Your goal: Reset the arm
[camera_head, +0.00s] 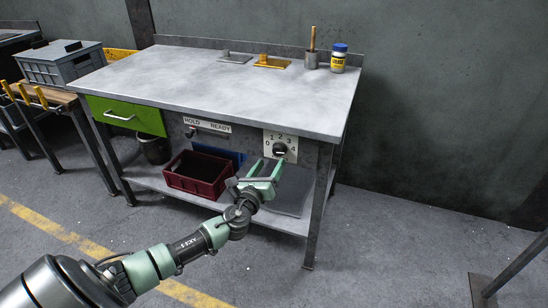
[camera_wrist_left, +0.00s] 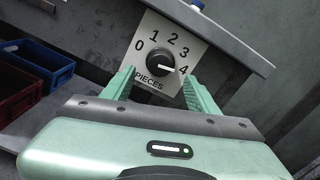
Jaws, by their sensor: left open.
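My left gripper (camera_head: 264,167) is open and empty at the front of the workbench (camera_head: 225,85). Its fingers are just below and in front of the white dial plate (camera_head: 290,136) marked PIECES. In the left wrist view the two green fingers (camera_wrist_left: 160,74) stand apart on either side of the black knob (camera_wrist_left: 158,60). The knob's white pointer line points to the right and slightly down, near the 4. Whether the fingertips touch the plate cannot be told. My right gripper is not in view.
A red crate (camera_head: 197,174) and a blue crate (camera_head: 232,156) are on the lower shelf. A HOLD/READY switch (camera_head: 207,126) and a green drawer (camera_head: 124,114) are on the bench front. A brush cup (camera_head: 311,60) and jar (camera_head: 338,58) stand on top. The floor at right is mostly clear.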

